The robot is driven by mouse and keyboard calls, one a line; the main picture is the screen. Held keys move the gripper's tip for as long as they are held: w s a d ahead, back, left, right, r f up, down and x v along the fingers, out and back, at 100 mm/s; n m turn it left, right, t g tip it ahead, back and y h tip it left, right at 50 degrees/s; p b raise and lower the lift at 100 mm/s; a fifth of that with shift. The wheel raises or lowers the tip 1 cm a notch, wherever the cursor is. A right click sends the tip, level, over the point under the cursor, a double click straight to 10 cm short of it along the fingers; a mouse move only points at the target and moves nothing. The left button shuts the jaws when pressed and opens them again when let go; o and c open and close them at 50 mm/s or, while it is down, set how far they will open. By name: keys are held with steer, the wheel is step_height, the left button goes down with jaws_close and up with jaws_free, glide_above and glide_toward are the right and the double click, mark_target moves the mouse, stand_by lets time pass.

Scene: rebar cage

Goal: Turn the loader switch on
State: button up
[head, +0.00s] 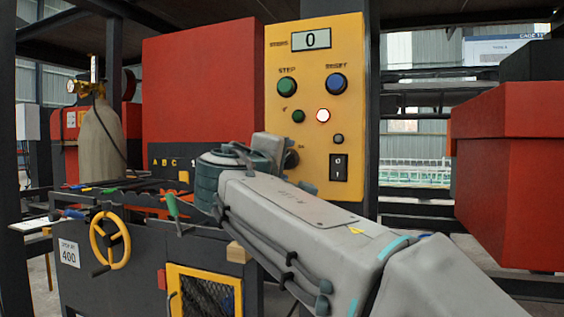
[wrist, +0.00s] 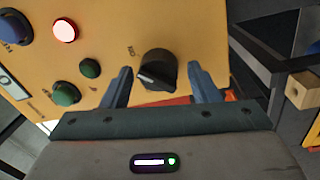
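The yellow control panel (head: 312,125) faces me and carries the controls. A black rotary knob (wrist: 157,70) with a pointer ridge sits on it, with a small label beside it that I cannot read surely as the loader's. My gripper (wrist: 158,68) is open, with one blue-grey finger on each side of the knob. Gaps show between the fingers and the knob in the wrist view.
The panel also has a display (head: 311,40) reading 0, a green STEP button (head: 287,86), a blue RESET button (head: 333,84), a lit red lamp (head: 323,115) and a black rocker switch (head: 339,168). A yellow handwheel (head: 110,241) stands lower left. A red housing (head: 510,175) is at right.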

steer(key=shift+s, duration=0.1)
steer(key=p+v, duration=0.2)
steer(key=v, duration=1.1)
steer(key=shift+s, duration=0.3)
steer(key=shift+a+f, duration=0.1)
